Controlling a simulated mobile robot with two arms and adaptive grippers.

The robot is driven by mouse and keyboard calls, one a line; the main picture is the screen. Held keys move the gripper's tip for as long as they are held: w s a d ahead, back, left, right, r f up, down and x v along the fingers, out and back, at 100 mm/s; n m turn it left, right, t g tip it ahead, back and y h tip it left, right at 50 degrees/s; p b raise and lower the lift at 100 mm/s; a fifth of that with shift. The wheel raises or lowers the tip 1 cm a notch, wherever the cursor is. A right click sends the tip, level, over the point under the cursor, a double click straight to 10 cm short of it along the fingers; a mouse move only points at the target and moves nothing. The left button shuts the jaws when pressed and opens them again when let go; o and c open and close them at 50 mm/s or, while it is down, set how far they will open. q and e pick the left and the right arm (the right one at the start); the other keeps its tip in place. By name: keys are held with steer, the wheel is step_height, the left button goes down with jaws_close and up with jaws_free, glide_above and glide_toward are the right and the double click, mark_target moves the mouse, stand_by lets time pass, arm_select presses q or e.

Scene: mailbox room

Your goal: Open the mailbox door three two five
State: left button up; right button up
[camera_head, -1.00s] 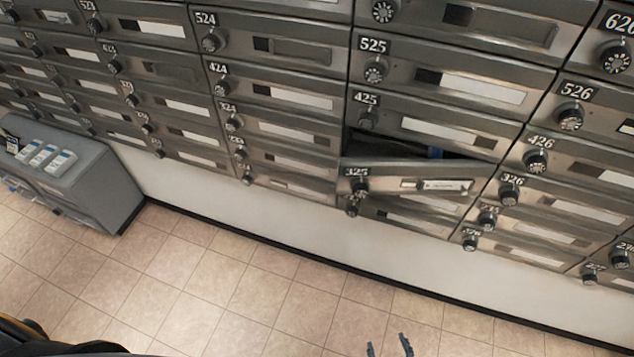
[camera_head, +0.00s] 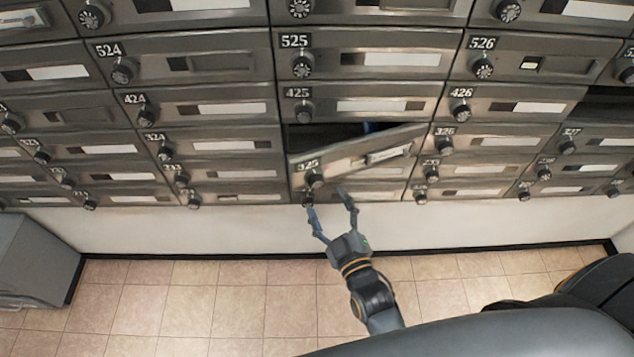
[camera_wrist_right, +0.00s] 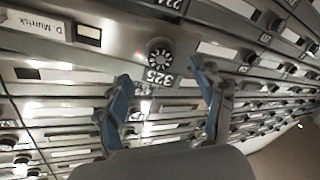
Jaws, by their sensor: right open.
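The mailbox door 325 (camera_head: 355,157) hangs ajar and tilted, with a dark gap above it and something blue inside. Its round dial (camera_head: 314,181) is at its left end. In the right wrist view, the dial (camera_wrist_right: 159,53) and the number plate 325 (camera_wrist_right: 157,77) show upside down between the fingers. My right gripper (camera_head: 328,200) is open and empty, its fingertips just below and in front of the door's lower left part. Whether a finger touches the door, I cannot tell. My left gripper is not in view.
Rows of closed metal mailboxes with dials surround the door, such as 425 (camera_head: 362,104) above. A dark open slot (camera_head: 607,104) shows at the right. A grey cabinet (camera_head: 35,260) stands at the left. The tiled floor (camera_head: 190,300) is clear.

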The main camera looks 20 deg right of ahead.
mark_target(318, 185)
steer(key=w, duration=0.6)
steer(key=shift+w+a, duration=0.2)
steer(key=shift+c, duration=0.2)
jaws_close()
